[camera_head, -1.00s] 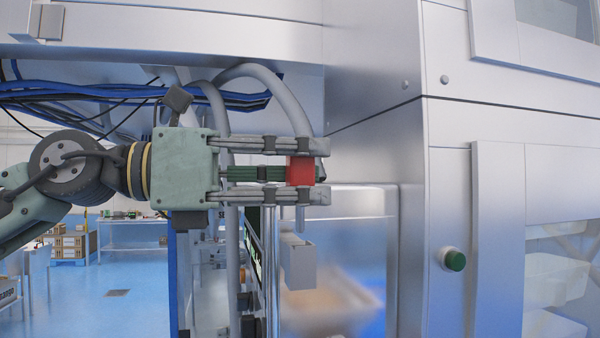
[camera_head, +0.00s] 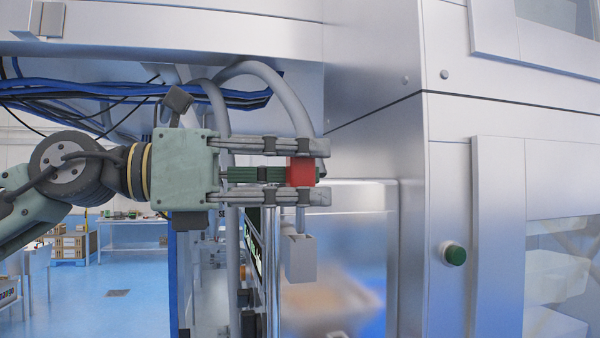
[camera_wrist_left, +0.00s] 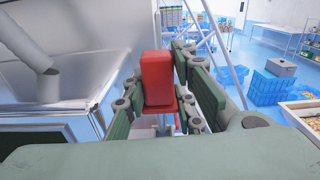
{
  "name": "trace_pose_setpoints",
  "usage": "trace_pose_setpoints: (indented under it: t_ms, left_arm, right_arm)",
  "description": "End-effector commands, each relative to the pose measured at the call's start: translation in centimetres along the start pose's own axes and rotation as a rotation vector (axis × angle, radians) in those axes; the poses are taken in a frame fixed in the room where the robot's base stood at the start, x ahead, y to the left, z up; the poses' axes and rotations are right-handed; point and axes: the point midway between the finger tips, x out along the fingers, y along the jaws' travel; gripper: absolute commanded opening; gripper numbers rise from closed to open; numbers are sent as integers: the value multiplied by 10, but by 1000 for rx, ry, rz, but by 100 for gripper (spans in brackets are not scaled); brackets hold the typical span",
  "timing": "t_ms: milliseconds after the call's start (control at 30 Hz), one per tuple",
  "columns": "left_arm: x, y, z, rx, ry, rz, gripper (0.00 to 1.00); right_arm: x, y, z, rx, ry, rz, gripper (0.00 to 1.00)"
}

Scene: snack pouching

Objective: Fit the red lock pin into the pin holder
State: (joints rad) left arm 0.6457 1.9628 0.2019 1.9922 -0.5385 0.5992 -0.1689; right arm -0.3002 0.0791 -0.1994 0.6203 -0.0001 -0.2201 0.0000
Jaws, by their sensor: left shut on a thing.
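The red lock pin has a red block head (camera_head: 301,171) with a thin grey shank pointing down. My left gripper (camera_head: 312,172) comes in from the left and is shut on the red head, holding the pin upright. The pin holder, a small pale grey box (camera_head: 301,260), is directly below. The shank's lower end meets the holder's top in the head view; I cannot tell whether the tip is inside the opening. In the left wrist view the red head (camera_wrist_left: 158,78) sits between the fingers, and the holder is mostly hidden. My right gripper is not in view.
A large steel cabinet (camera_head: 375,140) with a green button (camera_head: 454,255) stands to the right. A grey pipe (camera_head: 260,72) and blue cables (camera_head: 215,98) run behind the gripper. Blue crates (camera_wrist_left: 268,92) stand on the floor in the left wrist view.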

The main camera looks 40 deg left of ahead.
Motion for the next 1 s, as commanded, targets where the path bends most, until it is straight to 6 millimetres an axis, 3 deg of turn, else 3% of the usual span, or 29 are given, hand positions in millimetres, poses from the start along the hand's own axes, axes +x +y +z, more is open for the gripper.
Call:
trace_pose_setpoints:
  t_ms: [1000]
  left_arm:
    - [0,1,-27,0,-1,0,4]
  right_arm:
    - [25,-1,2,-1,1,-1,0]
